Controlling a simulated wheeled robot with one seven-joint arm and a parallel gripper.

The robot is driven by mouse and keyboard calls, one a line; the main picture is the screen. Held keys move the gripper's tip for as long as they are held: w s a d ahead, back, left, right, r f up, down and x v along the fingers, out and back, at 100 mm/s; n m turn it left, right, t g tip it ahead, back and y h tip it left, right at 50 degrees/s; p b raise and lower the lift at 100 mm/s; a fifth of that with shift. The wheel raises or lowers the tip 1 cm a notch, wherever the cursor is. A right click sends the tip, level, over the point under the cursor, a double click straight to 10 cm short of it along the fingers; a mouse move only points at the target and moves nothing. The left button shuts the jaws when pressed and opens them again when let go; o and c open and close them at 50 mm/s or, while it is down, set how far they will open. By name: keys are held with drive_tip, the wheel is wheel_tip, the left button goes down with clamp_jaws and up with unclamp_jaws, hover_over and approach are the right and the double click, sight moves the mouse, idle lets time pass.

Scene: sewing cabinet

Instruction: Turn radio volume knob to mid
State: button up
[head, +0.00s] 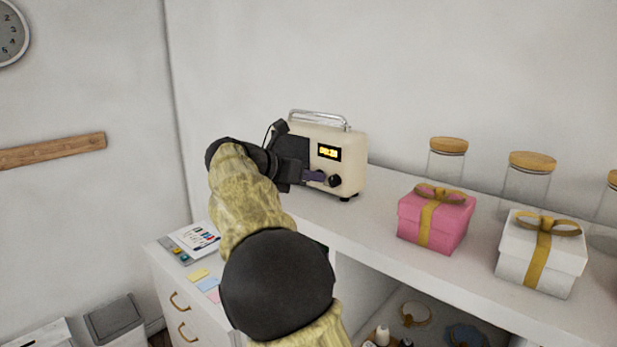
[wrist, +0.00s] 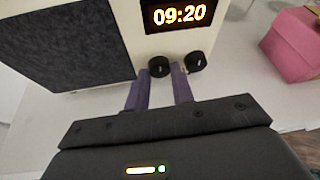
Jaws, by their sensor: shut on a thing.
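The cream radio (head: 352,150) stands on the white shelf, with a metal carry handle on top. Its front has a dark speaker panel (wrist: 62,45) and a lit display (wrist: 177,15) reading 09:20. Two black knobs sit below the display: a left knob (wrist: 159,66) and a right knob (wrist: 196,62). I see no label telling which is for volume. My gripper (wrist: 161,74) has its two purple fingers on either side of the left knob, shut on it. In the head view my gripper (head: 318,177) hides the left knob; the right knob (head: 335,181) shows free beside it.
A pink gift box (head: 425,220) and a white gift box (head: 535,257) stand on the shelf to the right. Glass jars with wooden lids (head: 448,145) stand behind them. Papers lie on the lower drawer top (head: 160,257) at left. The shelf between radio and pink box is clear.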

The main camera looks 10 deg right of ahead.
drive_tip(key=shift+d+f+m+t+y+b, duration=0.1)
drive_tip(key=shift+m+t+y+b, duration=0.3)
drive_tip(key=shift+m+b, duration=0.4)
drive_tip(key=m+t+b, duration=0.1)
drive_tip(key=b, duration=0.1)
drive_tip(key=m+t+y+b, duration=0.1)
drive_tip(key=b, duration=0.1)
drive_tip(key=shift+s+f+m+b, duration=0.2)
drive_tip(key=shift+f+m+b, duration=0.05)
drive_tip(key=shift+m+b, duration=0.15)
drive_tip(key=m+t+b, duration=0.1)
drive_tip(key=b, duration=0.2)
drive_tip(key=m+t+y+b, duration=0.1)
drive_tip(key=m+b, duration=0.2)
drive_tip(key=b, duration=0.2)
drive_tip(key=shift+s+d+f+t+y+b, duration=0.2)
drive_tip(key=shift+f+t+y+b, duration=0.1)
drive_tip(key=shift+t+b, duration=0.1)
drive_tip(key=m+t+b, duration=0.1)
drive_tip(key=m+b, duration=0.2)
drive_tip(key=b, duration=0.2)
drive_tip(key=shift+t+b, duration=0.3)
drive_tip(key=shift+t, duration=0.1)
drive_tip(key=shift+r+m+b, duration=0.1)
drive_tip(key=shift+m+b, duration=0.5)
drive_tip(key=shift+b, duration=0.05)
drive_tip(key=shift+r, duration=0.1)
